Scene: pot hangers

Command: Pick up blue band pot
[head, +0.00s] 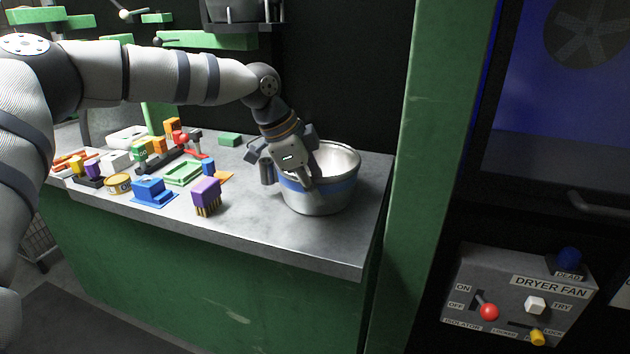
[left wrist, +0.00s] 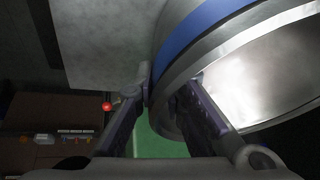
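The blue band pot (head: 327,196) is a round silvery metal pot with a blue stripe around its side. It stands upright on the right part of the grey counter. My left gripper (head: 292,178) is at the left of its rim. In the left wrist view the pot (left wrist: 212,38) fills the upper right, and my left gripper (left wrist: 167,82) has one finger outside the wall and one inside the rim. The fingertips are close together, and both appear to touch the wall. My right gripper is not in view.
The grey counter (head: 270,235) holds several coloured blocks and small items to the left, including a purple brush (head: 206,196) and a blue block (head: 150,190). A green post (head: 432,150) stands right of the counter. A dryer fan control box (head: 520,300) is at lower right.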

